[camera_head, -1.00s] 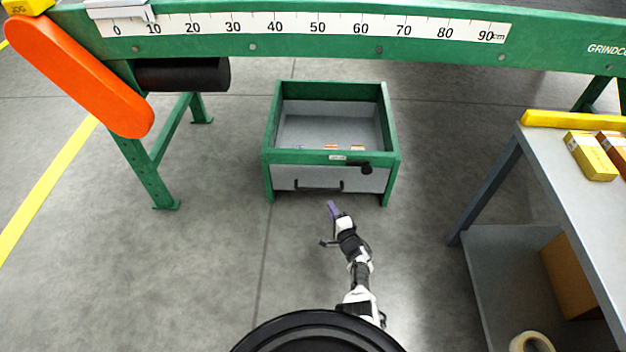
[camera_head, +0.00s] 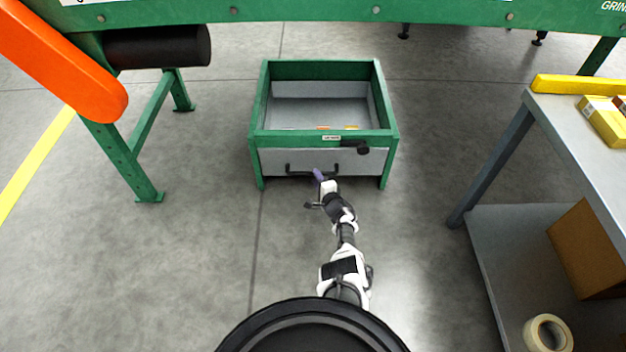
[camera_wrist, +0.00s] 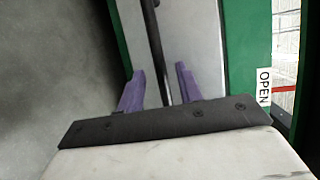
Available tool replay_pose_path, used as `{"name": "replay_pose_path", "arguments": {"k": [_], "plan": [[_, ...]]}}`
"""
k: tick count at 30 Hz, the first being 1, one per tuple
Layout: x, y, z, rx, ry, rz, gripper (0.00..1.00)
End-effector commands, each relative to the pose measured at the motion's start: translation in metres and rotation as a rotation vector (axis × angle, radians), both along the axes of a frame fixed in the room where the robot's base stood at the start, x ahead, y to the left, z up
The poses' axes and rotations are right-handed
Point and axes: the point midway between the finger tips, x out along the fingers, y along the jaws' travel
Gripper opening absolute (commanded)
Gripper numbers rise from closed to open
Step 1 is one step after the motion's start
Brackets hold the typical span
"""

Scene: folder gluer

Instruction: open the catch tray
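The catch tray (camera_head: 272,159) is a grey drawer in a green frame (camera_head: 254,145) on the floor. It looks closed, its front panel sitting in the frame. A dark bar handle (camera_head: 300,173) runs across its front; it also shows in the wrist view (camera_wrist: 153,35). My gripper (camera_head: 318,174) is at the handle's right part. In the wrist view its purple fingers (camera_wrist: 160,85) are apart, with the bar between them; I see gaps beside the bar.
A green conveyor beam (camera_head: 300,12) crosses above, behind the tray, with an orange guard (camera_head: 60,60) at the left. A grey table (camera_head: 565,115) with boxes and a tape roll (camera_head: 547,333) stands at the right. The floor before the tray is clear.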

Motion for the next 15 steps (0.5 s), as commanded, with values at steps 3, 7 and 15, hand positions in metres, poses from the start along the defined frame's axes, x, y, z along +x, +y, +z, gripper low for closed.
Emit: {"name": "replay_pose_path", "arguments": {"k": [3,7,15], "plan": [[0.016,0.008,-0.008,-0.001,-0.003,0.002,0.36],[0.027,0.012,-0.009,0.0,-0.001,0.001,0.36],[0.037,0.016,-0.008,0.0,-0.001,-0.001,0.36]]}}
